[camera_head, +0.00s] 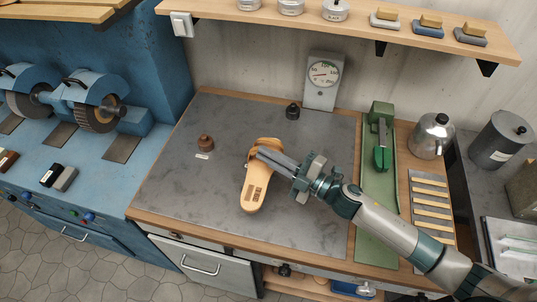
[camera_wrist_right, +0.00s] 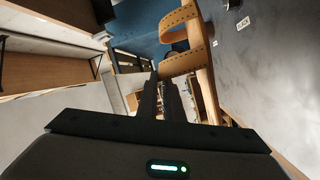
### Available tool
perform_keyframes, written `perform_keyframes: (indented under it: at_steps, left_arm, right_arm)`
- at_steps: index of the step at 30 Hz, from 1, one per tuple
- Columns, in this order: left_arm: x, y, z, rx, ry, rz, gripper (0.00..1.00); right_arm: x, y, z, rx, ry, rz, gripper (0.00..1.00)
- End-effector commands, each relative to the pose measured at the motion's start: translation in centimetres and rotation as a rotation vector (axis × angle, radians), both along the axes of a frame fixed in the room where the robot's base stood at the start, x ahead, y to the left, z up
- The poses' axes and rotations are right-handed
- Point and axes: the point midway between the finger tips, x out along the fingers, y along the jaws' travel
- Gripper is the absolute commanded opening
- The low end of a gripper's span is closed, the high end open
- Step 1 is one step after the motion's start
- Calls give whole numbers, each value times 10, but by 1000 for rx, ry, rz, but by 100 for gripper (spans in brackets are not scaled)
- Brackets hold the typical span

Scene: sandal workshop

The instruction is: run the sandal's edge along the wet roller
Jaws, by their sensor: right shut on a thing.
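Whether the sandal touches the worktop is unclear. No roller is clearly recognisable as wet; two wheels, one brownish (camera_head: 95,119) and one paler (camera_head: 20,104), sit on the blue machine at left. My left gripper is out of view.
The grey worktop (camera_head: 300,225) is largely free around the sandal. A brown knobbed weight (camera_head: 205,142), a black one (camera_head: 293,111) and a dial scale (camera_head: 322,82) stand on it. A shelf (camera_head: 350,25) overhangs behind.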

Motion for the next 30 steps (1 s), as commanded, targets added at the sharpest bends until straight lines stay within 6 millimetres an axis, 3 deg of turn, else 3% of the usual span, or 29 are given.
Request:
perform_keyframes:
  at_steps: [8,30]
  left_arm:
    - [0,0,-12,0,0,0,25]
    - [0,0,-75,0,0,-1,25]
  right_arm:
    - [0,0,-12,2,-1,0,0]
    - [0,0,-78,1,-1,0,0]
